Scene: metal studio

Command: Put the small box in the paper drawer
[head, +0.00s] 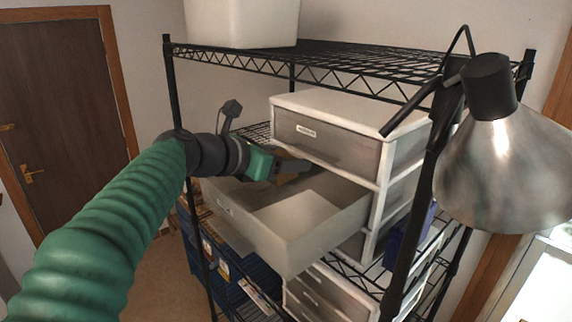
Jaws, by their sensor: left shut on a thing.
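My left gripper (292,169) is over the open middle drawer (318,236) of a white drawer unit (335,108). It is shut on a small brown box (285,155), which is mostly hidden by the gripper. The box is above the back part of the drawer, just under the closed top drawer (322,142). The open drawer is pale grey, and the visible part of its floor looks empty. It has a small label on its front that is too small to read. My right gripper is not in view.
The unit stands on a black wire shelf rack (300,62). A metal lamp (500,165) hangs at the right, and a white bin (240,22) sits on the top shelf. Blue bins (228,292) and another drawer unit (322,292) are below. A door (62,100) is at the left.

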